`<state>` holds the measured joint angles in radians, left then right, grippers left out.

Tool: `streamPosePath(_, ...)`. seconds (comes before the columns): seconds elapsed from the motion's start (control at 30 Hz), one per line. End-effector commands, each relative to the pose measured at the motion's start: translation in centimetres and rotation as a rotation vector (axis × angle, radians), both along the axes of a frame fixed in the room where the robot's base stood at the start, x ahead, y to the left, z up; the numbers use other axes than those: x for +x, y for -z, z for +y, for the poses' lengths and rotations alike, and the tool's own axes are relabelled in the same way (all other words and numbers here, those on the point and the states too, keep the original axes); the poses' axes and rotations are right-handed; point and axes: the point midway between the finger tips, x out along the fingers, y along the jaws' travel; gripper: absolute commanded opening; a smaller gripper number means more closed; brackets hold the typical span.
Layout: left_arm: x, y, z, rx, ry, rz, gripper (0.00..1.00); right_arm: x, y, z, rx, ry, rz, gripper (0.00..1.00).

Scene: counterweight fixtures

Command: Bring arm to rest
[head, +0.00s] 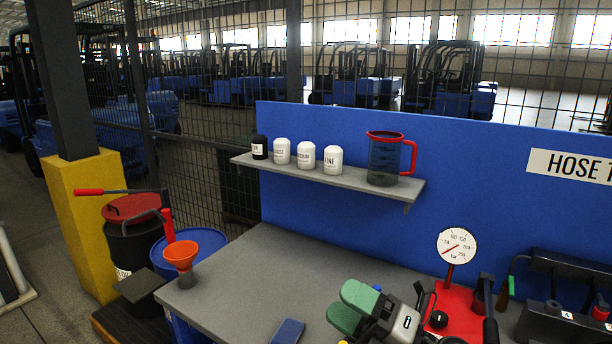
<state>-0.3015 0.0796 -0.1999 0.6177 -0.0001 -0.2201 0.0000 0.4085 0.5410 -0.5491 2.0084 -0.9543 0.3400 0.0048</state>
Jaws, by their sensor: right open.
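My right gripper (351,306) shows at the bottom centre, over the grey workbench (250,262). Its two green fingers point up and left and stand apart, with nothing seen between them. Its grey and black body reaches toward the lower right, and the rest of the arm is cut off by the frame. It appears in front of the left edge of a red unit (460,318) with a round dial gauge (457,246). I cannot tell whether they touch. My left gripper is not in view.
A blue block (288,331) lies at the bench's front. An orange funnel (180,256) stands at its left corner. A shelf (345,184) holds several bottles and a red-rimmed jug (388,160). A black rack (565,290) stands at right. The bench's middle is clear.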

Motion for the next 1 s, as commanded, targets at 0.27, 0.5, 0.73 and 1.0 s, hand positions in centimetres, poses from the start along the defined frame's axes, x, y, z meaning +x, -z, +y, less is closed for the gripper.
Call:
streamPosePath(0.27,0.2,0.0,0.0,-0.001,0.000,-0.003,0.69,0.8,5.1,-7.4,0.574,0.454,0.588,0.69)
streamPosePath(0.5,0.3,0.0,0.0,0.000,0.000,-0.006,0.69,-4.5,16.5,-13.2,0.848,0.878,1.212,0.69)
streamPosePath(0.73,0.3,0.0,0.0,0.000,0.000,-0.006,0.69,-13.2,24.0,-14.7,0.903,1.170,1.693,0.69)
streamPosePath(1.0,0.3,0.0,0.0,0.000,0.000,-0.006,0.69,-22.2,27.5,-14.6,0.855,1.383,2.087,0.69)
